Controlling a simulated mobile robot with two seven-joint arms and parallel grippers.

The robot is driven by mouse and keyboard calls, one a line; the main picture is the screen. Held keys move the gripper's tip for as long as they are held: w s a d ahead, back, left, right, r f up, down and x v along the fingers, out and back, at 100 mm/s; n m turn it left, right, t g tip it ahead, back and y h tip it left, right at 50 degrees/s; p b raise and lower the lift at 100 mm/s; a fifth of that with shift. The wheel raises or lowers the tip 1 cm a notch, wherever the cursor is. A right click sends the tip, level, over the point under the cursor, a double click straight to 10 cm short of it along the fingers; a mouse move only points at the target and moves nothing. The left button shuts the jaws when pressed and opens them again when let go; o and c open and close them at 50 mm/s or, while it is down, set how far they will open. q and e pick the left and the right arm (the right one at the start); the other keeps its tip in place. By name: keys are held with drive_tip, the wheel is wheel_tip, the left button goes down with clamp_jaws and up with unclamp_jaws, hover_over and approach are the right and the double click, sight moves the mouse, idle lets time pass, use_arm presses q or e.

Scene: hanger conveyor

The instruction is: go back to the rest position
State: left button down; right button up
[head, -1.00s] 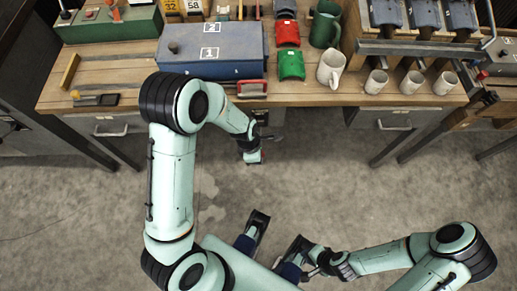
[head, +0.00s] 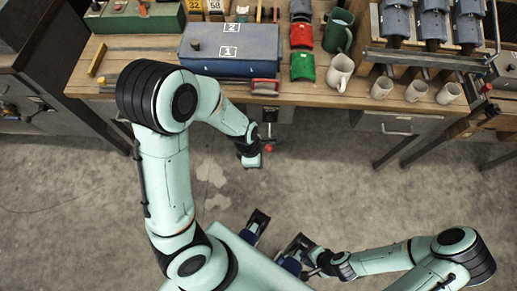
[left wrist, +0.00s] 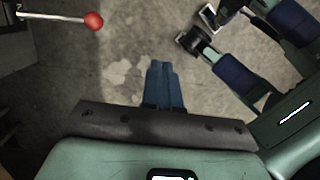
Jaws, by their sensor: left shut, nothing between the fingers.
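My left gripper (left wrist: 163,85) is shut and empty, its blue fingers together over bare concrete floor in the left wrist view. In the head view the left arm bends out towards the bench, and its hand hangs in front of the bench's front edge; the fingertips there are hard to make out. A lever with a red knob (left wrist: 94,20) lies apart from the fingers; its knob also shows beside the left hand in the head view (head: 268,148). My right gripper (head: 312,268) is low in the head view, near my base, small and dark; its jaw opening is unclear.
The wooden workbench (head: 130,65) spans the top. It bears a blue toolbox (head: 222,52), red (head: 302,36) and green (head: 302,67) pieces, a green mug (head: 339,30), a white mug (head: 340,72) and small cups (head: 381,88). The floor (head: 330,180) in front is clear.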

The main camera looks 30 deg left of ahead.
idle(0.4)
